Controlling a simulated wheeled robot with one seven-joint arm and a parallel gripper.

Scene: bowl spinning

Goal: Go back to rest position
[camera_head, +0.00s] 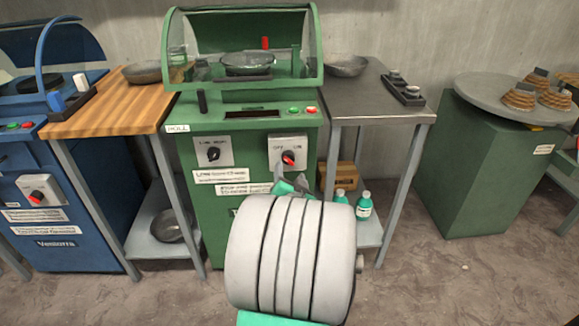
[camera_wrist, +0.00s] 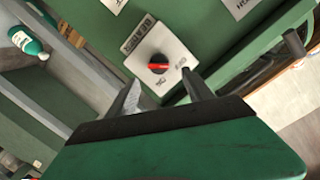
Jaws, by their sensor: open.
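My gripper (camera_head: 291,183) is in front of the green spinning machine (camera_head: 200,150), near the right-hand knob panel. In the wrist view my gripper (camera_wrist: 163,95) has its two fingers apart, with nothing between them. The red-marked knob (camera_wrist: 158,64) lies just beyond the fingertips; it also shows in the head view (camera_head: 288,158). I cannot tell whether a finger touches the panel. My thick grey arm hides the lower front of the machine.
A wooden-topped table (camera_head: 125,110) stands left, a metal-topped table (camera_head: 375,95) right. A blue machine (camera_head: 75,180) is far left. A green cabinet with a round top (camera_head: 470,90) is right. Teal bottles (camera_head: 364,205) stand on a low shelf. Floor (camera_head: 430,285) at the front right is clear.

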